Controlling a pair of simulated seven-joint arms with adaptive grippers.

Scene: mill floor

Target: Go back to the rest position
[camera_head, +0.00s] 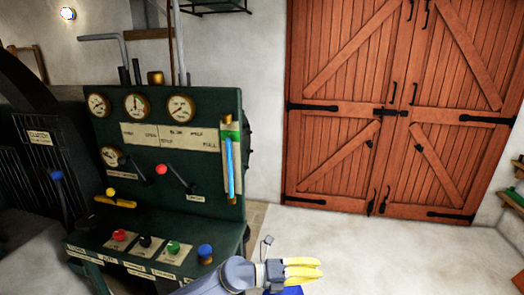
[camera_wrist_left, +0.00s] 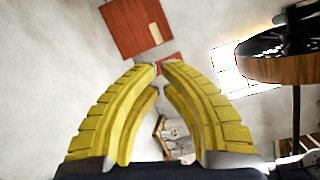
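My left gripper (camera_head: 318,270) is at the bottom of the head view, right of the green control console. Its yellow fingers point right and lie close together. In the left wrist view the fingers (camera_wrist_left: 158,68) curve inward and their tips meet or almost meet, with nothing held between them. My right gripper is in neither view.
The green console (camera_head: 215,118) carries gauges, levers and coloured buttons, including a blue knob (camera_head: 205,250) near my left forearm. Closed red wooden doors (camera_head: 345,110) stand at the back right. The pale floor (camera_head: 400,255) before them is clear. A blue object (camera_head: 290,291) shows partly below my gripper.

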